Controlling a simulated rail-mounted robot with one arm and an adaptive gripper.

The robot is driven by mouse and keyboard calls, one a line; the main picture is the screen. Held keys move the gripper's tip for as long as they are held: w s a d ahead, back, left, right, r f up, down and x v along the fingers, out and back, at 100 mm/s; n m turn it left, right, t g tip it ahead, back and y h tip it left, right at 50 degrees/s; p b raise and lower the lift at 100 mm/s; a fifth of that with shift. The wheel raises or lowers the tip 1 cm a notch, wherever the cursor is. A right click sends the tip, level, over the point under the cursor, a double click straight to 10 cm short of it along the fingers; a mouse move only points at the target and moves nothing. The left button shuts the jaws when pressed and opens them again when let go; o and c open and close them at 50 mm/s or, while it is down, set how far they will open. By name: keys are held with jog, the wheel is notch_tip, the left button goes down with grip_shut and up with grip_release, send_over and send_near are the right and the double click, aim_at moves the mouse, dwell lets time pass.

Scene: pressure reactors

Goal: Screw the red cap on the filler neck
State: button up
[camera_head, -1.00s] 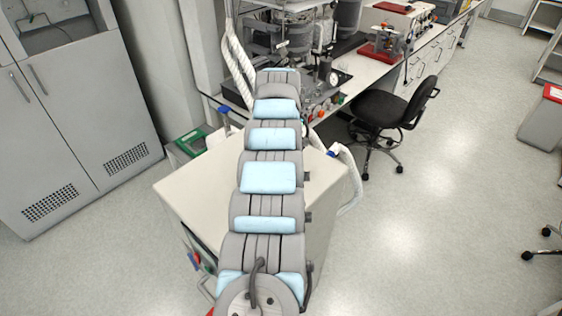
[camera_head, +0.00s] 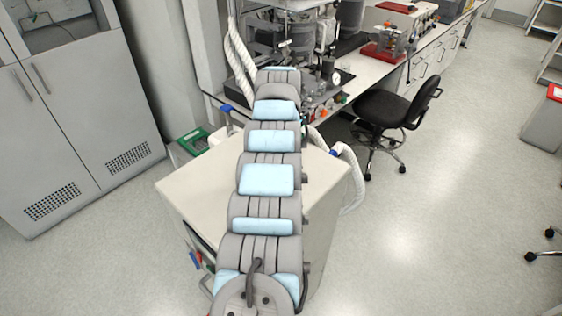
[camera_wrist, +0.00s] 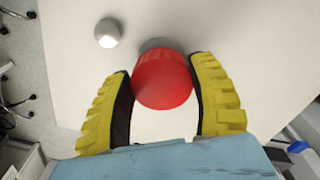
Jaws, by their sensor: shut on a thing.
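The red cap (camera_wrist: 162,82) is round and shows in the middle of the wrist view. My gripper (camera_wrist: 159,66), with two yellow ribbed fingers, is shut on the cap from both sides. A grey rounded edge (camera_wrist: 154,43) peeks out just behind the cap, over the white surface. I cannot tell whether it is the filler neck, nor whether the cap touches it. In the head view my own arm covers the gripper and the cap.
A silver knob-like part (camera_wrist: 107,33) stands on the white surface left of the cap. The white-topped cart (camera_head: 205,184) lies under my arm. A bench with reactor equipment (camera_head: 324,88) is behind it. A black chair (camera_head: 390,108) stands right, with open floor beyond.

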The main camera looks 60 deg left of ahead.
jog(key=m, duration=0.1)
jog(key=w+m, duration=0.1)
jog(key=m, duration=0.1)
jog(key=shift+r, duration=0.1)
jog(key=m, duration=0.4)
jog(key=shift+m, duration=0.3)
jog(key=shift+d, duration=0.1)
jog(key=o, duration=1.2)
jog(key=shift+d, duration=0.1)
jog(key=shift+o, duration=0.3)
jog(key=shift+w, duration=0.25)
jog(key=shift+s, duration=0.25)
jog(key=shift+r, duration=0.5)
jog(key=r, duration=0.5)
jog(key=shift+s+a, duration=0.1)
jog(key=shift+a, duration=0.1)
jog(key=shift+d+r, duration=0.15)
jog(key=shift+r, duration=0.55)
